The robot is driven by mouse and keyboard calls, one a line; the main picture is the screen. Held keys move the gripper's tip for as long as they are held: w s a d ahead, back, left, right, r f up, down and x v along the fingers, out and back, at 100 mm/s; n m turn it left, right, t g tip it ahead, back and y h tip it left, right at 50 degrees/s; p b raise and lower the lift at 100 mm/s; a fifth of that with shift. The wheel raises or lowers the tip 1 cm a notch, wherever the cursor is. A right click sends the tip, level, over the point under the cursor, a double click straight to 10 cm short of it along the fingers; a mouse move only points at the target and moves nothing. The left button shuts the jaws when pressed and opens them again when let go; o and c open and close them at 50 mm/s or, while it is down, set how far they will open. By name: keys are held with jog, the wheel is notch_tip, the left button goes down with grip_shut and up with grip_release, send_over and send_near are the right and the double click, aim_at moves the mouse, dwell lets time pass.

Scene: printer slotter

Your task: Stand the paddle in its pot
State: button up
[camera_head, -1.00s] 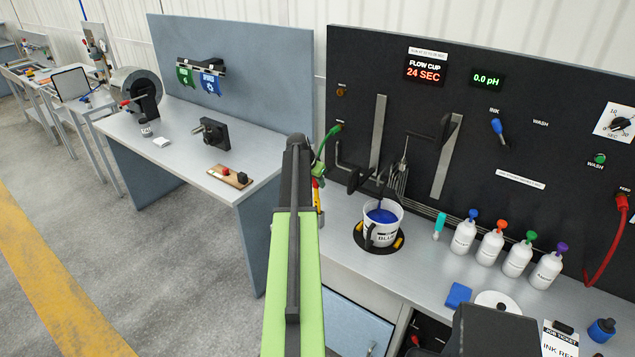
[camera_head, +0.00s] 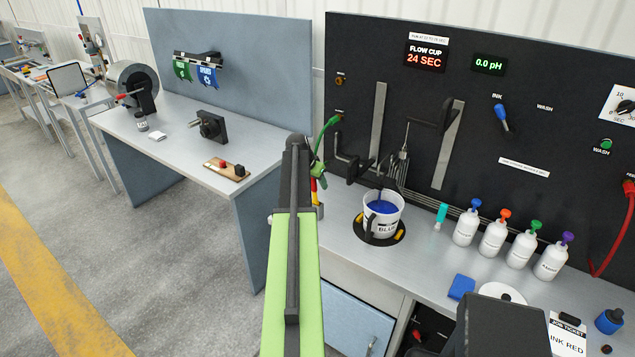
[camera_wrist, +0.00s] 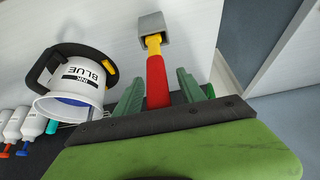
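A red and yellow handle (camera_wrist: 156,78), which looks like the paddle's, has its yellow end at a small grey square holder (camera_wrist: 151,24) in the wrist view. I cannot tell whether this holder is its pot. The handle also shows in the head view (camera_head: 314,189), at the bench's left edge. My gripper (camera_wrist: 160,88) has its green fingers on either side of the red part, with a visible gap at the right. In the head view my gripper (camera_head: 321,160) is partly hidden by my arm. The handle's lower end is hidden.
A white cup labelled BLUE INK (camera_head: 383,212) stands on a black round base, right of the handle. A dark panel (camera_head: 345,60) rises at the back. Floor is free between the benches.

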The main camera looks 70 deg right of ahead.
jog(key=p+v, duration=1.5)
jog(key=v, duration=0.2)
jog(key=shift+r, duration=0.15)
jog(key=shift+a, duration=0.15)
